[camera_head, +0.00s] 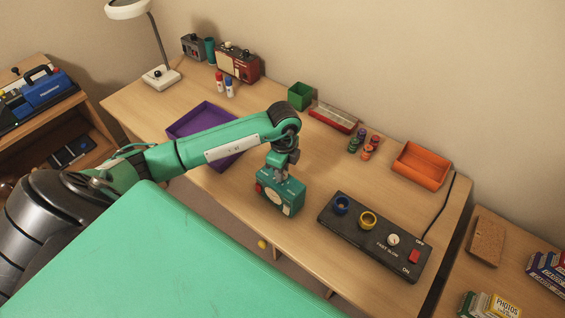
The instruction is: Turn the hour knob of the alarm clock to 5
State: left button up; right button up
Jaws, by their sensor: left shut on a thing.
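The alarm clock (279,197) is a small teal box near the front edge of the desk, with a pale dial on its front and a red part at its left end. My left gripper (283,172) comes down from above onto the top of the clock. Its fingers are shut on a knob there, which the fingers and wrist mostly hide. The dial is too small to read, so I cannot tell where the hour knob points. My right gripper is out of view.
A black control box (375,236) with rings and a red switch lies right of the clock. A purple tray (187,124) sits behind my left arm. A green box (300,95), small bottles (228,88) and an orange tray (421,166) stand farther back.

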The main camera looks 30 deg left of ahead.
pick_arm(q)
jog(key=shift+n, duration=0.9)
jog(key=o, duration=1)
notch_tip(320, 180, up, 14)
jog(key=b, duration=0.2)
jog(key=shift+w, duration=0.2)
jog(key=shift+a+f, duration=0.1)
